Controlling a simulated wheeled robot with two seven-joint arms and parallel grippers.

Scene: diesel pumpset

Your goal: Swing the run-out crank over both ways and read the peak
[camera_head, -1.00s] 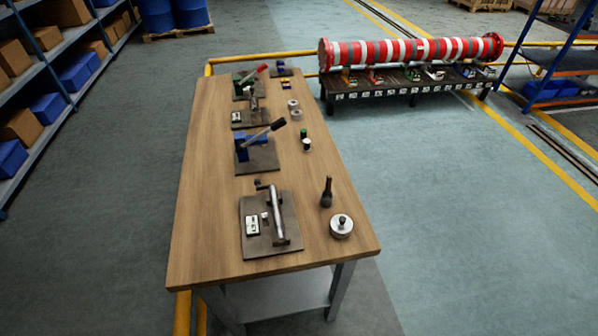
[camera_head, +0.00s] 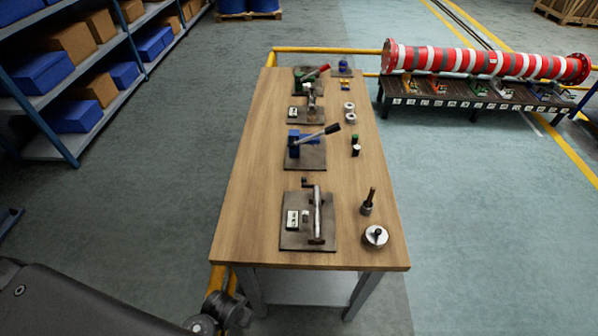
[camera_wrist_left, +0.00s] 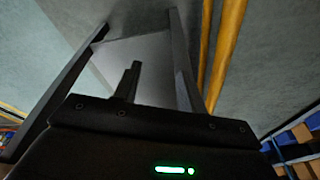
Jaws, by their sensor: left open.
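The wooden table (camera_head: 340,255) carries a row of fixtures. Nearest is a dark plate (camera_head: 291,243) with a silver shaft (camera_head: 317,215), a small crank arm (camera_head: 308,182) at its far end, and a white gauge block (camera_head: 292,220). The gauge reading is too small to make out. My left arm enters at the lower left in the head view, left of the table's near end and apart from the fixtures. In the left wrist view my left gripper (camera_wrist_left: 150,105) is open and empty, low beside the table's legs and lower shelf (camera_wrist_left: 150,55). My right gripper is out of view.
A blue lever fixture (camera_head: 294,150) and smaller fixtures stand farther along the table. A round silver weight (camera_head: 375,236) and a dark-handled tool (camera_head: 368,203) stand right of the plate. A yellow rail (camera_head: 217,282) runs by the table's left leg.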

